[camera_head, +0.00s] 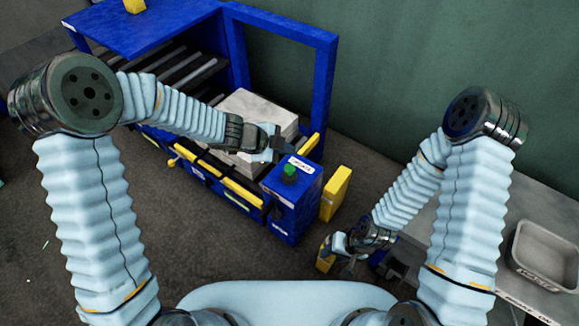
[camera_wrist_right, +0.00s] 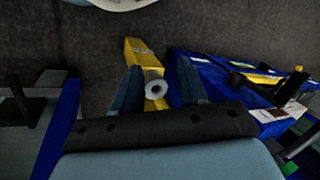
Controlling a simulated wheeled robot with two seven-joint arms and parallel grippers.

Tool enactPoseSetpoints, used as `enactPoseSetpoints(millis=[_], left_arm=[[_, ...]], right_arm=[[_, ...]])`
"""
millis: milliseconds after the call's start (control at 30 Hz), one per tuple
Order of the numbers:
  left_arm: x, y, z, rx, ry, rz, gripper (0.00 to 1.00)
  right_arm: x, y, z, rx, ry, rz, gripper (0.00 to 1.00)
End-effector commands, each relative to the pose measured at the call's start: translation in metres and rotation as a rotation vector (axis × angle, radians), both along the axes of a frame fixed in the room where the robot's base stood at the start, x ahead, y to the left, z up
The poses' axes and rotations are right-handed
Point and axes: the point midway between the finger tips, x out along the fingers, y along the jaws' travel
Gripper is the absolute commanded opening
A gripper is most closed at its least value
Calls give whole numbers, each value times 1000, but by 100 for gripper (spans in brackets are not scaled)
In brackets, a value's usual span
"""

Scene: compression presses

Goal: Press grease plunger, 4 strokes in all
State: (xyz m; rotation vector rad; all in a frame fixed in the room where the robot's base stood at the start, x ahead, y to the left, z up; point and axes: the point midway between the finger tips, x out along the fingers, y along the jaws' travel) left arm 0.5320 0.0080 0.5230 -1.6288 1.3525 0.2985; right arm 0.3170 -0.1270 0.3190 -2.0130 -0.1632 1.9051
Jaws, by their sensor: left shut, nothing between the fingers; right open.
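A blue box (camera_head: 291,212) stands at the front right end of the blue press frame. A green knob (camera_head: 289,170) sticks up from its top beside a white label; I cannot tell for sure that it is the grease plunger. My left gripper (camera_head: 283,148) is shut and empty, just behind and above the knob, with a gap visible. My right gripper (camera_head: 338,246) is low at the right, and its open fingers show in the right wrist view (camera_wrist_right: 159,85). A grey ring-ended piece (camera_wrist_right: 155,88) and a yellow post (camera_wrist_right: 138,58) appear between or beyond those fingers.
A pale stacked block (camera_head: 243,105) lies in the press behind the box. A yellow post (camera_head: 335,193) stands right of the box. A grey table with a metal tray (camera_head: 545,254) is at the right. The floor left of the press is clear.

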Motion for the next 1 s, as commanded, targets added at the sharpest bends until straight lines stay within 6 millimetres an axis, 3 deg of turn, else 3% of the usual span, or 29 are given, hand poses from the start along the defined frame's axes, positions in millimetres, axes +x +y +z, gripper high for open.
enactPoseSetpoints(millis=[67, 367, 1000], left_arm=[[0, 0, 0, 0, 0, 0, 0], [0, 0, 0, 0, 0, 0, 0], [0, 0, 0, 0, 0, 0, 0]], right_arm=[[0, 0, 0, 0, 0, 0, 43], [0, 0, 0, 0, 0, 0, 0], [0, 0, 0, 0, 0, 0, 0]])
